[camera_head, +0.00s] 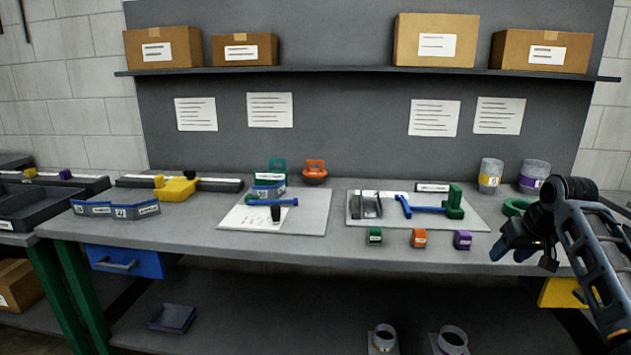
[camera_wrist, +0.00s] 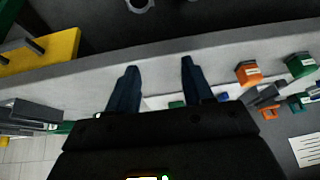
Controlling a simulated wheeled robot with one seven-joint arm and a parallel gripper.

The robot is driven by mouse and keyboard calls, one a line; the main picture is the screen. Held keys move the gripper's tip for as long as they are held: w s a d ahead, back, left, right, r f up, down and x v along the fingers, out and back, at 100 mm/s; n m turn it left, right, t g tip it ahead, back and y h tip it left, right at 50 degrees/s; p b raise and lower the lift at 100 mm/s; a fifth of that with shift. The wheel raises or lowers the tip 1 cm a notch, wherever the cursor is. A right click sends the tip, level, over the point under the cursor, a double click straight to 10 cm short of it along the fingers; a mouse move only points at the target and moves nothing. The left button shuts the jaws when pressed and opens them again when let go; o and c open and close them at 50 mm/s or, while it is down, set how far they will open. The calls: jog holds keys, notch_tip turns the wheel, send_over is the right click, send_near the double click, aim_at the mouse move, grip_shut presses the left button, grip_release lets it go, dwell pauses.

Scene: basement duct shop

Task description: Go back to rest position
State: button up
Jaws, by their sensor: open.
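My gripper (camera_head: 508,250) is at the right of the bench in the head view, over its front edge. In the wrist view the two dark fingers of my gripper (camera_wrist: 160,68) are spread apart with nothing between them. A purple block (camera_head: 462,240), an orange block (camera_head: 418,238) and a green block (camera_head: 375,236) stand left of my gripper near the front edge.
A white board (camera_head: 470,222) bears a blue-handled tool and a green part (camera_head: 454,202). Two grey cups (camera_head: 490,176) (camera_head: 534,175) and a green ring (camera_head: 516,207) are close to my arm. A yellow drawer (camera_head: 558,293) is under the bench at right. Boxes sit on the shelf (camera_head: 350,71).

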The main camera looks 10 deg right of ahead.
jog(key=s+a+f+t, duration=0.1)
jog(key=s+a+f, duration=0.2)
jog(key=a+f, duration=0.35)
jog(key=s+a+f+t+y, duration=0.1)
jog(key=s+a+f, duration=0.3)
jog(key=a+f, duration=0.3)
jog(key=s+a+f+t, duration=0.1)
jog(key=s+a+f, duration=0.2)
jog(key=a+f, duration=0.35)
jog(key=s+a+f+t, duration=0.1)
jog(key=s+a+t, duration=0.1)
jog(key=s+a, duration=0.55)
jog(key=s+a+r+t, duration=0.1)
jog(key=s+a+r, duration=0.15)
jog(key=s, duration=0.75)
jog(key=s+a+r+t, duration=0.1)
jog(key=s+a, duration=0.2)
jog(key=s, duration=0.7)
jog(key=s+d+r+n+t, duration=0.1)
jog(key=s+r+n+t, duration=0.1)
jog(key=s+r, duration=1.4)
jog(key=shift+n, duration=0.4)
